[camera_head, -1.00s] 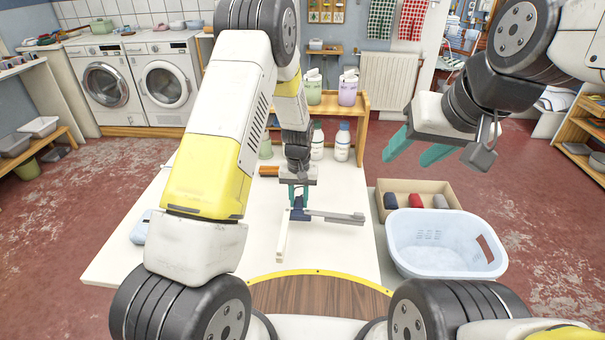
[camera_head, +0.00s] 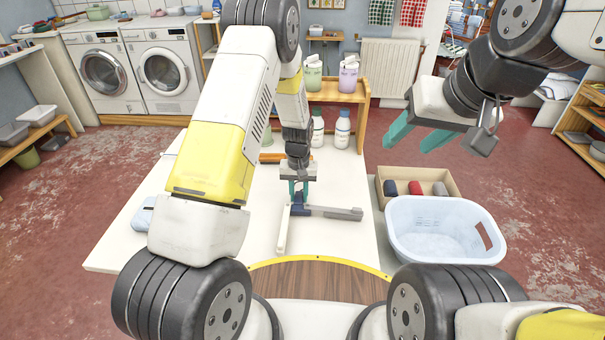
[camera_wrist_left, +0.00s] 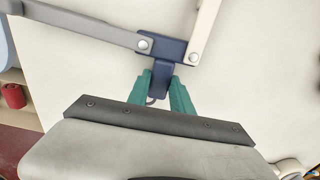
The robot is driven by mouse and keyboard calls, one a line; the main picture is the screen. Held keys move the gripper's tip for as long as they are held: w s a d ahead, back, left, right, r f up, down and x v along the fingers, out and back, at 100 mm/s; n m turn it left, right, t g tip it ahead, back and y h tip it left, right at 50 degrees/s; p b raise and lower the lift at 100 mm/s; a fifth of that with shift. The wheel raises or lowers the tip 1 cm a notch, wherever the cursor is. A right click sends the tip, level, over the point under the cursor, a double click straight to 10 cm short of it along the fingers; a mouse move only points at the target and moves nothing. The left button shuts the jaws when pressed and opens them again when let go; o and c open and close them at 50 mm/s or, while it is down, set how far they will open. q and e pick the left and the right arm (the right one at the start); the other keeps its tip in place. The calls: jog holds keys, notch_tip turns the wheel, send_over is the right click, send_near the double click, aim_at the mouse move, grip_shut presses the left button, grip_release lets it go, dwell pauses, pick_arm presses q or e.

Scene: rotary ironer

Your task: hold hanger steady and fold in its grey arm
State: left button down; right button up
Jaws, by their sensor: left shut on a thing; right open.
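The folding hanger lies over the white table, with a dark blue hub (camera_head: 299,209), a grey arm (camera_head: 338,213) stretching to the right and a cream arm (camera_head: 283,232) pointing toward me. In the left wrist view the hub (camera_wrist_left: 162,52), grey arm (camera_wrist_left: 85,22) and cream arm (camera_wrist_left: 205,30) are spread wide apart. My left gripper (camera_head: 298,190) is shut on the hub's stem; its teal fingers (camera_wrist_left: 166,92) sit on both sides of it. My right gripper (camera_head: 408,135) is open and empty, raised above the floor beyond the table's right side.
A pale blue basket (camera_head: 402,238) and a cardboard box (camera_head: 450,180) with rolled cloths stand right of the table (camera_head: 345,255). A wooden shelf (camera_head: 350,97) with bottles stands at the table's back. A light blue object (camera_head: 143,218) lies at the left. The table's front right is clear.

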pick_arm(q)
jog(key=shift+f, duration=0.25)
dwell(0.4)
jog(key=c, duration=1.3)
grip_release()
jog(key=shift+c, duration=0.2)
jog(key=shift+r, duration=0.35)
grip_shut()
